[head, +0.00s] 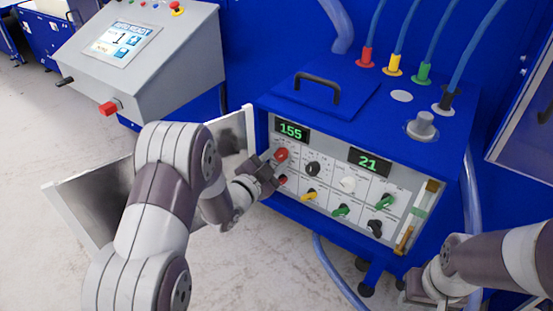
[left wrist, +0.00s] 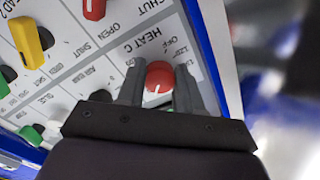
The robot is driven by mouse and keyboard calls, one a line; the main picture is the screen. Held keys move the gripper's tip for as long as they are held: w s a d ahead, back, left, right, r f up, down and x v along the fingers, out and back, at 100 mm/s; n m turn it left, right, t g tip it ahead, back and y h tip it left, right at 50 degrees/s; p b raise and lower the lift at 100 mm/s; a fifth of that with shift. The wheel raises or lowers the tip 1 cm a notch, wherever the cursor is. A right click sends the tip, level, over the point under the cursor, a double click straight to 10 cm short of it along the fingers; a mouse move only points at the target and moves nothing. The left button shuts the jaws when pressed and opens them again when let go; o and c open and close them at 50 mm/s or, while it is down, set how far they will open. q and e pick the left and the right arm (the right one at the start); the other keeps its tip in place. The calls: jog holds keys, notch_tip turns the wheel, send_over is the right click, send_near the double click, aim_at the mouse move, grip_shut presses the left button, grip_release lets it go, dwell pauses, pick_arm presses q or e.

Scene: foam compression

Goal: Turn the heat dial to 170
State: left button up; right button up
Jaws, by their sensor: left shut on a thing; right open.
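The heat dial (left wrist: 159,77) is a round red knob with a white mark, under the label HEAT C in the left wrist view. In the head view the red dial (head: 281,155) sits at the panel's upper left, below a display (head: 291,131) reading 155. My left gripper (head: 268,165) is at the dial; in the left wrist view its two fingers (left wrist: 157,88) are on either side of the knob, shut on it. My right gripper (head: 430,285) is low at the right, partly cut off by my arm, away from the panel, and open.
The blue machine's panel (head: 330,200) also has black, white, yellow and green knobs and a display (head: 369,163) reading 21. An open panel door (head: 232,140) stands left of the dial. A grey console (head: 150,60) stands at the back left.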

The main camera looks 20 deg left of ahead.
pick_arm(q)
jog(key=o, duration=1)
jog(key=shift+o, duration=0.2)
jog(key=shift+s, duration=0.1)
jog(key=b+v, duration=0.1)
jog(key=v, duration=1.1)
jog(key=shift+s+b, duration=0.3)
jog(key=shift+b, duration=0.05)
jog(key=shift+a, duration=0.15)
